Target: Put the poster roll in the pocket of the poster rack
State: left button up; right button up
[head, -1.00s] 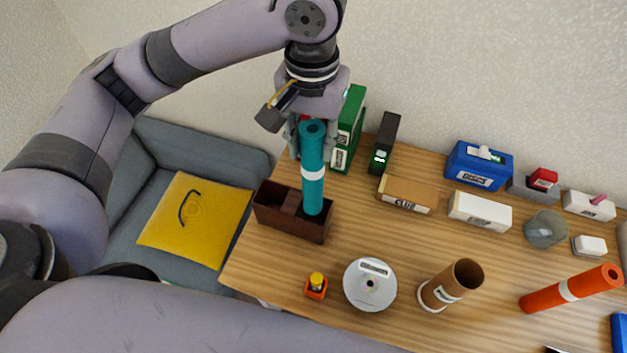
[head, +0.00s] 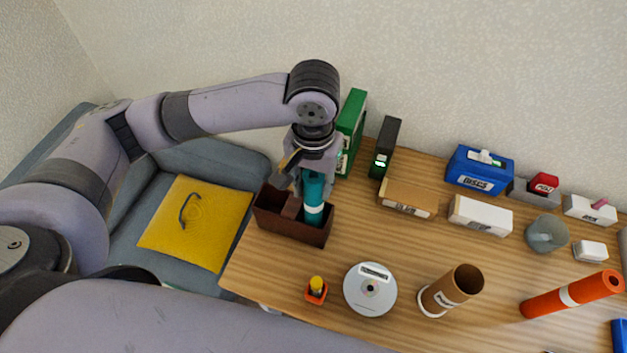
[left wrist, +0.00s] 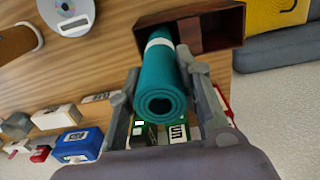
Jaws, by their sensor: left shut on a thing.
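The poster roll is a teal rolled tube (head: 313,193) with a white band. My left gripper (head: 304,186) is shut around its upper part and holds it roughly upright. The poster rack is a dark brown box (head: 283,226) with open compartments at the table's left end. The roll's lower end is down inside the rack's right-hand compartment; whether it touches the bottom is hidden. The left wrist view shows the roll's spiral end (left wrist: 160,104) between the fingers (left wrist: 163,72), with the rack (left wrist: 222,28) beyond. My right gripper is not in view.
A green binder (head: 351,135) and a black one (head: 385,148) stand behind the rack. A small orange holder (head: 316,293), a disc (head: 370,290), a cardboard tube (head: 452,291) and an orange roll (head: 572,294) are to the front and right. A couch with a yellow cushion (head: 196,222) is at left.

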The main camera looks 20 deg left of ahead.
pick_arm(q)
jog(key=o, duration=1.2)
jog(key=shift+f, duration=0.1)
notch_tip(320, 180, up, 12)
jog(key=shift+r+b, duration=0.15)
jog(key=shift+b, duration=0.15)
